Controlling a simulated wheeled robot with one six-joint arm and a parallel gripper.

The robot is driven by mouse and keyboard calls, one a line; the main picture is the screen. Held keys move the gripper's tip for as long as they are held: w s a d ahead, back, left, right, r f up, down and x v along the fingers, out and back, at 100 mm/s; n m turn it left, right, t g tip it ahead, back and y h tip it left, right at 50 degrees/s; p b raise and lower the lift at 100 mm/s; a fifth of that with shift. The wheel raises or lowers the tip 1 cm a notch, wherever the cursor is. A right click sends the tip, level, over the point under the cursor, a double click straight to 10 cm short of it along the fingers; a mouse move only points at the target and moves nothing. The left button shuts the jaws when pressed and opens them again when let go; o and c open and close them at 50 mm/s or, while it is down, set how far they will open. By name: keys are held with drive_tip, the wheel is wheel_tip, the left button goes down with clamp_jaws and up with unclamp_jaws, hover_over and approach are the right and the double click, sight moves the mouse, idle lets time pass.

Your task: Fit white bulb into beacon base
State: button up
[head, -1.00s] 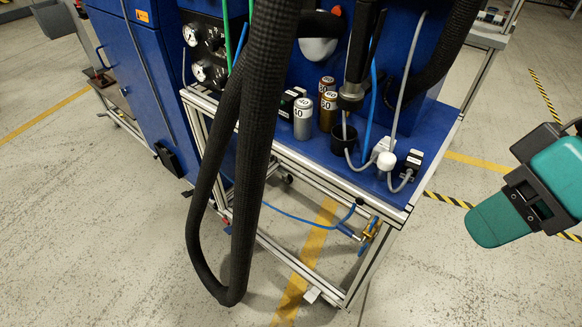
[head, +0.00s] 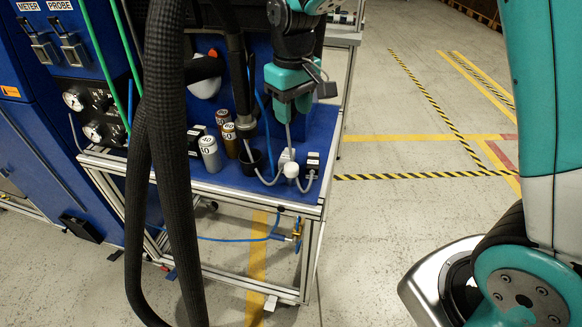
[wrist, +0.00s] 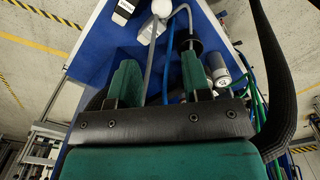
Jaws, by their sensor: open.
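A round white knob (head: 291,169), perhaps the white bulb, is on the blue bench top near its front right. It also shows at the top of the wrist view (wrist: 150,30). My gripper (head: 291,102) hangs above it, pointing down, apart from it. In the wrist view my gripper's fingers (wrist: 158,78) are spread, and a grey cable passes in the gap between them or beyond it; I cannot tell which. I cannot make out the beacon base with certainty.
A black cup (head: 252,161), a silver canister (head: 210,153) and brown canisters (head: 231,140) stand left of the knob. Thick black hoses (head: 165,170) hang in front at left. Floor (head: 390,235) at right is clear.

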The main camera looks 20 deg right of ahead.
hover_over(291, 165)
wheel_tip(291, 165, down, 10)
drive_tip(key=shift+s+d+f+p, duration=0.1)
drive_tip(key=shift+d+f+p, duration=0.1)
drive_tip(key=shift+p, duration=0.1)
drive_tip(key=shift+a+f+p, duration=0.15)
drive_tip(key=shift+f+p, duration=0.35)
drive_tip(key=shift+f, duration=2.4)
drive_tip(key=c, duration=0.6)
drive_tip(key=shift+r, duration=0.1)
